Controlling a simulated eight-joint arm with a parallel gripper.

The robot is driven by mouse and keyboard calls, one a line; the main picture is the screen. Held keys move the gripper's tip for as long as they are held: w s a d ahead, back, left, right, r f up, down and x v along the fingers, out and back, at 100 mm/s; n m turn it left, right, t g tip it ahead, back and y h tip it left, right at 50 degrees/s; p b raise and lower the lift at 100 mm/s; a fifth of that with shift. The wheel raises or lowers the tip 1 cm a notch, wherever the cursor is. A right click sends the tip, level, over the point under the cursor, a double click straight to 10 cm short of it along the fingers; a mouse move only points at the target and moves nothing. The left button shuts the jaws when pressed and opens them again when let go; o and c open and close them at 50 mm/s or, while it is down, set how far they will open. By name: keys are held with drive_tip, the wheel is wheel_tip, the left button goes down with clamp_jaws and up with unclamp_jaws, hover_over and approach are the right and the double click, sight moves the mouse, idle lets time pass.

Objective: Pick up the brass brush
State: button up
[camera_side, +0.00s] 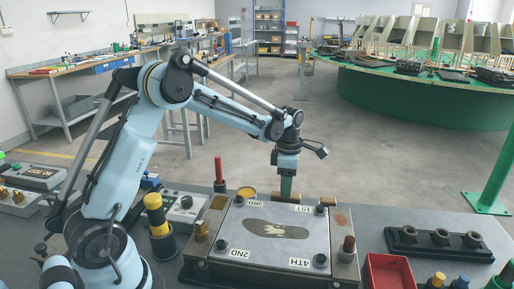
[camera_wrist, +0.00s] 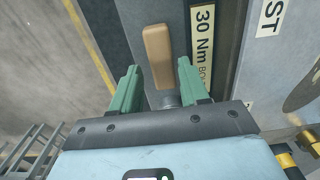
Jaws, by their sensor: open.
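A tan, rounded block (camera_wrist: 157,52), which looks like the wooden back of the brass brush, lies beside the mould in the wrist view. I cannot make out any bristles. In the side view, a tan piece (camera_side: 293,197) shows at the mould's back edge, partly hidden by my gripper (camera_side: 287,188). My gripper points down there. In the wrist view, my gripper (camera_wrist: 158,70) is open, with one green finger on each side of the block's near end. A gap shows between the block and each finger. I cannot tell the height of the fingertips over it.
The mould plate (camera_side: 230,225), with an insole shape and numbered corner bolts, fills the bench middle. A red-handled tool (camera_side: 218,172) stands left of my gripper. A red bin (camera_side: 389,272) and a black socket holder (camera_side: 438,242) are at right. A "30 Nm" label (camera_wrist: 204,45) lies beside the block.

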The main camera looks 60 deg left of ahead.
drive_tip(key=shift+f, duration=2)
drive_tip(key=shift+c, duration=0.3)
clamp_jaws()
drive_tip(key=shift+r, duration=0.15)
drive_tip(key=shift+r, duration=0.3)
drive_tip(key=r, duration=0.2)
drive_tip(key=d+r, duration=0.1)
drive_tip(key=r, duration=0.1)
drive_tip(key=shift+s+d, duration=0.1)
drive_tip(key=shift+s, duration=0.15)
drive_tip(key=s+d+r, duration=0.1)
drive_tip(key=d+r, duration=0.1)
drive_tip(key=d, duration=0.1)
drive_tip(key=s+d+r, duration=0.1)
drive_tip(key=d+r, duration=0.1)
drive_tip(key=d, duration=0.1)
drive_tip(key=s+d+r, duration=0.1)
drive_tip(key=d+r, duration=0.1)
drive_tip(key=d, duration=0.2)
drive_tip(key=shift+s, duration=0.3)
